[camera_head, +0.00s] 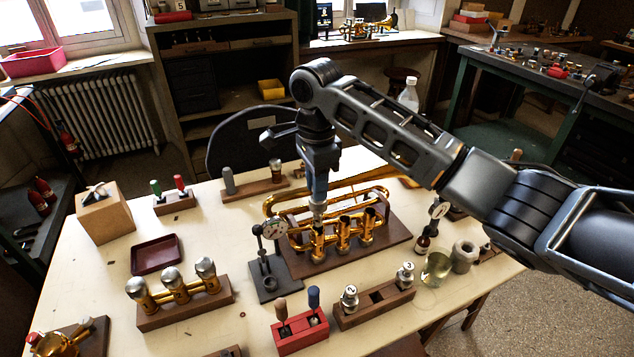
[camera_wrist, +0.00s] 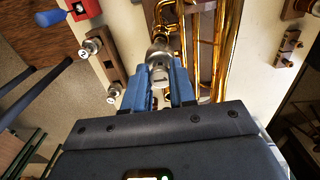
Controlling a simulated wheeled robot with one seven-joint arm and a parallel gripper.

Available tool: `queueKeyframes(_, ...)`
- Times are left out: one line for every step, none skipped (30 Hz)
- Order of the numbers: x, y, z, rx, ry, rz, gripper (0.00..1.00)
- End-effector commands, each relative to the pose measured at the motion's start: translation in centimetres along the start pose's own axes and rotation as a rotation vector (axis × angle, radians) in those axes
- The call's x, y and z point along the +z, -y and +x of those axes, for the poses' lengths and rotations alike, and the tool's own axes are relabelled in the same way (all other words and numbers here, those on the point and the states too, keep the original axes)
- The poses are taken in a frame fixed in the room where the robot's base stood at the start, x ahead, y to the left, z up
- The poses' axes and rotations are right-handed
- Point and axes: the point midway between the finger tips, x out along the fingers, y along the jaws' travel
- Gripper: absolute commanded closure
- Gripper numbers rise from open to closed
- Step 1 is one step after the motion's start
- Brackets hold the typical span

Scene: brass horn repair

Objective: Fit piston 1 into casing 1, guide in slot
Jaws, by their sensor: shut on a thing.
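My gripper (camera_head: 319,196) points straight down over the brass horn and is shut on a silver piston (camera_head: 318,212). The piston is upright, with its lower end at or just above the mouth of the leftmost casing (camera_head: 317,243); I cannot tell if it has entered. In the wrist view the piston's cap (camera_wrist: 159,76) sits between the blue fingers of my gripper (camera_wrist: 157,88). The guide and the slot cannot be made out. The other two casings (camera_head: 343,233) (camera_head: 369,224) stand to the right. The horn lies on a brown board (camera_head: 398,246).
A wooden rack (camera_head: 377,304) in front holds pistons 2 (camera_head: 349,297) and 3 (camera_head: 405,274). A dial gauge stand (camera_head: 268,275) stands close left of the casings. A glass jar (camera_head: 435,269) is at the right. Bare tabletop shows at the left.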

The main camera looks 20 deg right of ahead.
Motion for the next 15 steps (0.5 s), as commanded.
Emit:
queueKeyframes(-0.05,0.03,-0.06,-0.001,0.0,0.001,1.0)
queueKeyframes(-0.05,0.03,-0.06,-0.001,0.0,0.001,1.0)
queueKeyframes(-0.06,0.03,-0.05,-0.001,0.0,0.001,1.0)
queueKeyframes(-0.05,0.03,-0.02,-0.001,0.0,0.001,1.0)
queueKeyframes(-0.05,0.03,0.02,-0.001,0.0,0.001,1.0)
queueKeyframes(-0.04,0.03,0.1,-0.001,0.0,0.001,1.0)
queueKeyframes(-0.03,0.03,0.17,-0.001,0.0,0.001,1.0)
queueKeyframes(-0.03,0.03,0.25,-0.001,0.0,0.001,1.0)
queueKeyframes(-0.02,0.03,0.36,-0.001,0.0,0.001,1.0)
queueKeyframes(-0.03,0.04,0.44,-0.001,0.0,0.001,1.0)
queueKeyframes(-0.02,0.05,0.51,-0.001,0.0,0.001,1.0)
queueKeyframes(-0.03,0.05,0.62,-0.002,0.0,0.001,1.0)
queueKeyframes(-0.03,0.06,0.7,-0.002,0.0,0.001,1.0)
queueKeyframes(-0.03,0.06,0.78,-0.002,0.0,0.001,1.0)
queueKeyframes(-0.03,0.06,0.89,-0.002,0.0,0.001,1.0)
